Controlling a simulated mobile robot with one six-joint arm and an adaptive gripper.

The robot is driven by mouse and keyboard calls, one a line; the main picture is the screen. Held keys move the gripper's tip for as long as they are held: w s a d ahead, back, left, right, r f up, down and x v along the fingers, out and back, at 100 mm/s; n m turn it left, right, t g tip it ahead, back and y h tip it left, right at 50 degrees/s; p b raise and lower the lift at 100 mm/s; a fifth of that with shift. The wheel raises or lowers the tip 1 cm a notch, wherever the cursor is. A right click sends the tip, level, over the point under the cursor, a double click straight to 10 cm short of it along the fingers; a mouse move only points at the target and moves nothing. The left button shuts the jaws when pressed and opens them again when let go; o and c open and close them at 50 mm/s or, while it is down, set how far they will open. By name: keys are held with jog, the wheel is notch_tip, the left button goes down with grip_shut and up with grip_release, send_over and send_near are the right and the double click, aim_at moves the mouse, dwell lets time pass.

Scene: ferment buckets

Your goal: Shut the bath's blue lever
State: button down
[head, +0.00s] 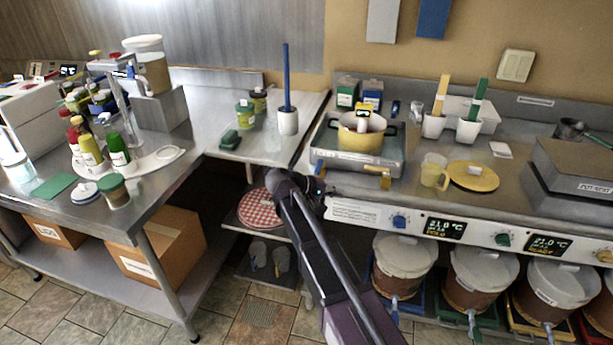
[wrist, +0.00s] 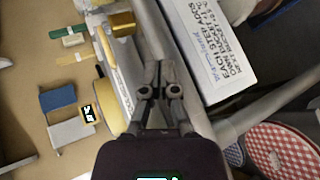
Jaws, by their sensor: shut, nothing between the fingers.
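The steel bath (head: 335,160) stands on the right counter with a yellow pot (head: 360,140) on it. A brass-yellow lever (head: 378,170) is on its front; it seems to show in the wrist view too (wrist: 122,22). A blue knob (head: 399,221) sits on the counter's front panel below. My gripper (head: 318,187) is shut and empty, just in front of the bath's lower left corner. In the wrist view its fingertips (wrist: 158,63) are together beside the bath's edge.
A white printed card (wrist: 215,40) is on the counter front. Lidded buckets (head: 403,258) stand under the right counter. A red checked round (head: 260,212) lies on a low shelf left of my arm.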

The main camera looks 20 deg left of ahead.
jog(key=s+a+r+n+t+b, duration=0.1)
jog(key=a+t+b, duration=0.1)
jog(key=a, duration=0.8)
jog(key=s+a+r+n+t+h+b, duration=0.1)
jog(key=a+t, duration=0.3)
jog(key=a, duration=0.7)
jog(key=shift+s+a+r+b, duration=0.25)
jog(key=shift+r+b, duration=0.2)
jog(key=shift+b, duration=0.35)
jog(key=shift+d, duration=0.2)
send_near(319, 167)
jog(key=w+d, duration=0.2)
jog(key=w, duration=0.4)
jog(key=shift+s+d+f, duration=0.1)
jog(key=shift+d+f, duration=0.3)
jog(key=shift+d, duration=0.2)
jog(key=shift+s+a+n, duration=0.15)
jog(key=shift+s+n, duration=0.05)
jog(key=shift+n, duration=0.1)
